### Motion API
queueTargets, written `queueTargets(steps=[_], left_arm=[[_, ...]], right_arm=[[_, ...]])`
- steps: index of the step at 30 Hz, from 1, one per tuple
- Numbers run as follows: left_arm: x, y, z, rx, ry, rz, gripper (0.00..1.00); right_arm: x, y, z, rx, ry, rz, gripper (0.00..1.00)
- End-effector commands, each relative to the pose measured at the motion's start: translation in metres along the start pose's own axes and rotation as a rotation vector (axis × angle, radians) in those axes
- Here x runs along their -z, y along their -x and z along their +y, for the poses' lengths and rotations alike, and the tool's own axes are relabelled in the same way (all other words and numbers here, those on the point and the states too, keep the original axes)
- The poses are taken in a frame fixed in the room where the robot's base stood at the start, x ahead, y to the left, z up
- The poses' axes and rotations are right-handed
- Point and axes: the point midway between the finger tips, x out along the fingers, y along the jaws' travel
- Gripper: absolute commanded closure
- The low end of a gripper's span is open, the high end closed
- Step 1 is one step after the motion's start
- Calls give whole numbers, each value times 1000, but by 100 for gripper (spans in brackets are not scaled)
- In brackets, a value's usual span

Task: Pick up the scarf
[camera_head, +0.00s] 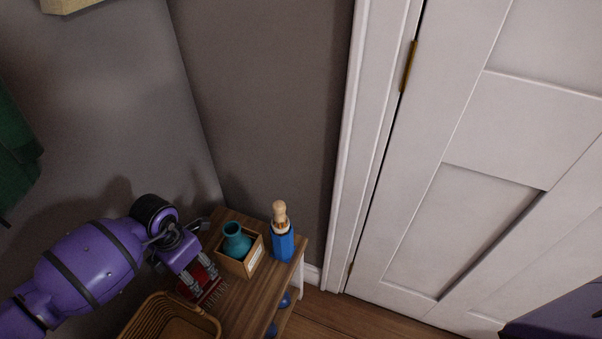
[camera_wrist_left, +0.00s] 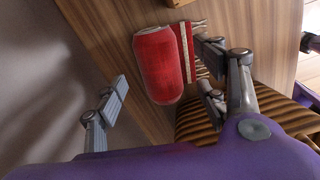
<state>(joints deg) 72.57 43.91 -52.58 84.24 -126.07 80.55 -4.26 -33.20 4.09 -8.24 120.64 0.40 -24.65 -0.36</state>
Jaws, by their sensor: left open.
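The scarf (camera_head: 207,287) is red, with a fringed end, and lies on the wooden table top. My left gripper (camera_head: 199,279) is open right over the scarf. The gripper partly hides the scarf in the head view.
A wicker basket (camera_head: 170,318) stands close to the scarf at the front. A wooden box (camera_head: 240,265) with a teal vase (camera_head: 236,240) and a blue container (camera_head: 283,246) with a wooden-topped item stand to the right. Walls rise behind; a white door (camera_head: 480,150) is on the right.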

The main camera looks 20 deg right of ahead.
Motion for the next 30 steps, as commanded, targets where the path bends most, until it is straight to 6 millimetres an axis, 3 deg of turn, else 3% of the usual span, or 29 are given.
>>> queueTargets(steps=[9,17,28,30], left_arm=[[3,-45,-1,3,3,1,34],[3,-47,0,1,2,0,36],[3,-46,0,1,2,0,84],[3,-46,0,1,2,0,85]], right_arm=[[-2,-8,-3,3,-11,1,60],[0,-8,-4,3,-14,5,60],[1,-8,-4,4,-14,6,60],[1,-8,-4,4,-14,6,60]])
